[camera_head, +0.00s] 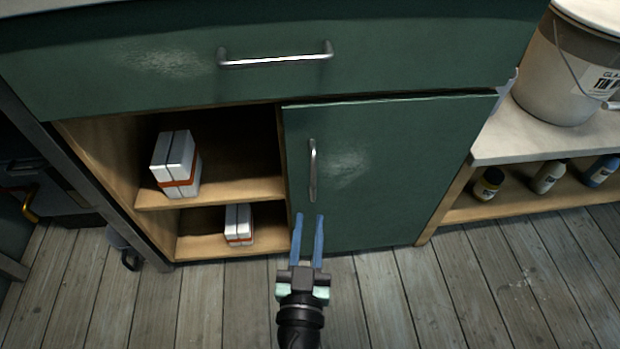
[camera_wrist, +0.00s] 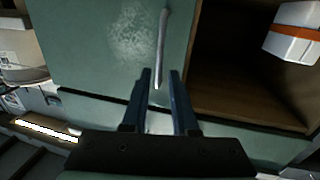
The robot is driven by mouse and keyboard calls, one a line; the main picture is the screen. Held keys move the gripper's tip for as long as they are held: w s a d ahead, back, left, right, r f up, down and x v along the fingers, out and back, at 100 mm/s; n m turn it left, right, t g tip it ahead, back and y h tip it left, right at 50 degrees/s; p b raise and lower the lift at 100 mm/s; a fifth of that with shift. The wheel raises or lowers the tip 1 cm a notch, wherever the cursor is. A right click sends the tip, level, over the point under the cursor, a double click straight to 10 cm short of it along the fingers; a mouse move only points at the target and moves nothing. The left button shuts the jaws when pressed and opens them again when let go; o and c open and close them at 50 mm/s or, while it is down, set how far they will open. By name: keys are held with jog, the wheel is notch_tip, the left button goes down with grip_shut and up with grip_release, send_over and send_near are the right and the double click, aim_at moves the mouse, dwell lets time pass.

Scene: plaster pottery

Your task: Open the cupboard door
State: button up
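The green cupboard door (camera_head: 395,175) covers the right half of the cabinet and looks shut or nearly so. Its upright metal handle (camera_head: 313,170) is near the door's left edge. My gripper (camera_head: 310,216) is open, its two blue fingers apart and empty, just below the handle in the head view. In the wrist view the door (camera_wrist: 90,45) is on the left, and one end of its handle (camera_wrist: 161,45) shows between the fingertips of my gripper (camera_wrist: 160,73). I cannot tell how far the fingertips are from the handle.
A green drawer (camera_head: 400,45) with a horizontal handle (camera_head: 275,60) sits above. The open left half holds white boxes with red bands (camera_head: 176,165) on shelves. At right, a bucket (camera_head: 570,70) stands on a counter above small bottles (camera_head: 548,176). The plank floor (camera_head: 400,300) is clear in front.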

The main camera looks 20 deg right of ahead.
aim_at(313, 183)
jog(key=p+x, duration=0.1)
jog(key=x, duration=0.9)
jog(key=shift+w+d, duration=0.15)
jog(key=shift+w, duration=0.05)
grip_shut()
dwell(1.1)
